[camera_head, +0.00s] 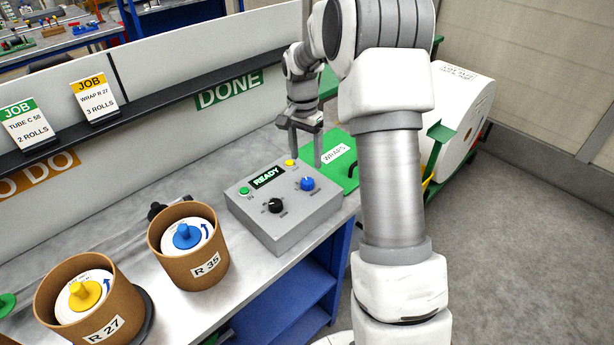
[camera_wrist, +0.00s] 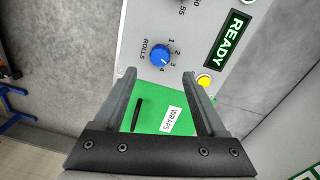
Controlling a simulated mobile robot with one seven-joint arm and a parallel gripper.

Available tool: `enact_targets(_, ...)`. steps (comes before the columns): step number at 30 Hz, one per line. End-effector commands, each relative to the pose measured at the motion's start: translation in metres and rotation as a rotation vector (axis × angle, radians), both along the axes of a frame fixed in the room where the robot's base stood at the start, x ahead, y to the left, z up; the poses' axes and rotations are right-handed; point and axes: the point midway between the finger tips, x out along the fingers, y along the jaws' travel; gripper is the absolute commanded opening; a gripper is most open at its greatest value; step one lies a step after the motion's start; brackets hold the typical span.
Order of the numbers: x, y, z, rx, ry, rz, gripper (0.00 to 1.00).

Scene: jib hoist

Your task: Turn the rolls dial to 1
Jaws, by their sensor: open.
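The blue rolls dial (camera_head: 307,184) is on the top of the grey control box (camera_head: 282,226), near its right side. In the wrist view the dial (camera_wrist: 160,55) has the word ROLLS and the numbers 1 to 4 around it; I cannot tell for sure which number its pointer marks. My gripper (camera_head: 304,159) is open and empty, pointing down over the far right end of the box and the green wraps panel. In the wrist view the dial lies just beyond the gap between my fingertips (camera_wrist: 159,73), apart from both.
The box also carries a black dial (camera_head: 275,206), a green button (camera_head: 244,191), a yellow button (camera_head: 291,163) and a display reading READY (camera_head: 268,177). A green panel labelled WRAPS (camera_head: 342,172) lies beside it. Two brown tubs, R 35 (camera_head: 187,273) and R 27 (camera_head: 121,302), stand at left.

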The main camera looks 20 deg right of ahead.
Motion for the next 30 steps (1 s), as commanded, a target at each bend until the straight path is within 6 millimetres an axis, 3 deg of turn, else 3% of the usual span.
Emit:
enact_targets(3, -0.002, -0.001, -0.027, 0.003, 0.005, 0.000, 0.73)
enact_targets(10, -0.003, -0.002, -0.063, 0.001, 0.003, 0.000, 0.73)
enact_targets(15, -0.004, -0.002, -0.075, 0.001, 0.001, 0.001, 0.73)
enact_targets(24, -0.003, -0.002, -0.077, 0.000, 0.000, 0.001, 0.73)
enact_targets(30, -0.003, -0.002, -0.076, 0.001, -0.001, 0.000, 0.37)
